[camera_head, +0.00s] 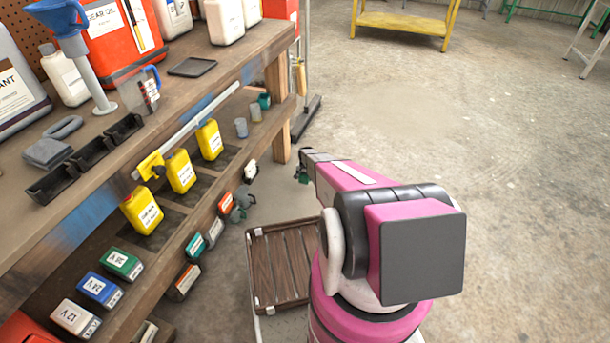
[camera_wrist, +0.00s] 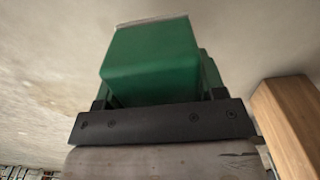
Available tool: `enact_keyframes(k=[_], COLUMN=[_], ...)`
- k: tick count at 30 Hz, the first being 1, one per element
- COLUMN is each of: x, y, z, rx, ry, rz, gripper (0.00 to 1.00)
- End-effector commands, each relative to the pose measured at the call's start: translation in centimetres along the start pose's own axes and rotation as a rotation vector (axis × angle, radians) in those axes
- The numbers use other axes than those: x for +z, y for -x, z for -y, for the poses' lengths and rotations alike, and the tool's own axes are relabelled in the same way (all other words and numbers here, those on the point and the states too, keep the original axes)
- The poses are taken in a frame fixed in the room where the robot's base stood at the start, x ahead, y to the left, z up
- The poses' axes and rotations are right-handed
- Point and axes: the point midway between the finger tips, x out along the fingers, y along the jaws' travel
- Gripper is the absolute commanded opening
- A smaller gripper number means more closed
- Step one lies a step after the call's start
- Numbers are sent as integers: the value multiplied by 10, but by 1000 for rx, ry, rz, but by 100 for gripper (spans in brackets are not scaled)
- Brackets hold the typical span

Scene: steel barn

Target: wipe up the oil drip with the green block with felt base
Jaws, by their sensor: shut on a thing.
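The green block (camera_wrist: 150,60) fills the middle of the wrist view, with a thin pale grey strip, likely its felt base (camera_wrist: 152,20), along its far edge. My gripper (camera_wrist: 155,98) is shut on it. In the head view my gripper (camera_head: 304,168) is at the far end of my pink arm, just right of the wooden bench post, and a small bit of the green block (camera_head: 302,177) shows there. I cannot make out the oil drip for sure in either view.
A wooden bench (camera_head: 240,72) with bottles and tools runs along the left; its lower shelf (camera_head: 228,165) holds yellow bottles and coloured batteries. A wooden post (camera_wrist: 290,125) stands close at the right in the wrist view. Open concrete floor (camera_head: 500,150) lies to the right.

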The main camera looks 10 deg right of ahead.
Motion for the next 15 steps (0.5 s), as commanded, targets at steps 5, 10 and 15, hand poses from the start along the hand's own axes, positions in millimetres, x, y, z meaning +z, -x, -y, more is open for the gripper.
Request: enact_keyframes(k=[5, 10, 15], x=[2, 2, 2], y=[16, 19, 19], z=[-3, -3, -3], rx=[0, 0, 0], ry=[1, 2, 2], rz=[0, 0, 0], gripper=[45, 45, 45])
